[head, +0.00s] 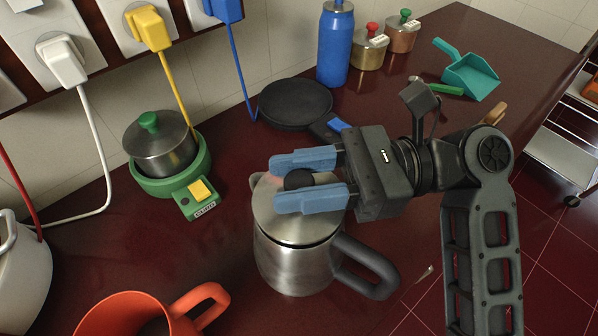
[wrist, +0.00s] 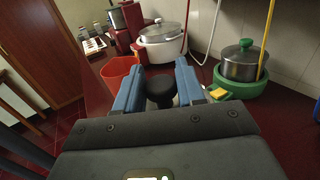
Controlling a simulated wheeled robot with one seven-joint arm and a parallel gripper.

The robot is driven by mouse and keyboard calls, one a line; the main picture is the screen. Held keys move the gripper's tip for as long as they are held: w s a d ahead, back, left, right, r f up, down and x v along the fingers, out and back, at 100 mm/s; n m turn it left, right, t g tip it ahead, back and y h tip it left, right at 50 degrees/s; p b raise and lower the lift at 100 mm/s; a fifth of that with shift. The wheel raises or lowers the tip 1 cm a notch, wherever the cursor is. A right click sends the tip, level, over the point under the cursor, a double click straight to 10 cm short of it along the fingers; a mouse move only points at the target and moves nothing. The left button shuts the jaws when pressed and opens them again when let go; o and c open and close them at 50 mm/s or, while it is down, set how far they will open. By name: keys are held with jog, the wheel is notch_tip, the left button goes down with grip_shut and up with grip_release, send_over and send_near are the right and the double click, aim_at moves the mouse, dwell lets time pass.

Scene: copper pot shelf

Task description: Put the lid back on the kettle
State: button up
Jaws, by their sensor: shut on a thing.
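The steel kettle (head: 295,268) stands upright on the dark red counter in the head view, with its black handle (head: 365,268) toward the lower right. The round steel lid (head: 290,225) is at the kettle's top opening and looks about level. I cannot tell whether it is fully seated or just above the rim. My gripper (head: 278,184) reaches in from the right with its blue fingers on either side of the lid's black knob (head: 299,179), shut on it. The knob also shows between the fingers in the wrist view (wrist: 160,90). The fingers hide part of the lid.
An orange mug (head: 125,312) stands at front left. A green burner (head: 170,178) with a small steel pot (head: 160,148) is at back left. A black pan (head: 295,102) and a blue bottle (head: 335,45) are behind the kettle. Cords hang from the wall sockets.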

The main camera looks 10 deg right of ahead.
jog(key=o, duration=1.6)
jog(key=shift+r, duration=0.1)
jog(key=shift+r+p, duration=2.4)
jog(key=shift+p, duration=0.6)
jog(key=shift+r, duration=1.05)
grip_shut()
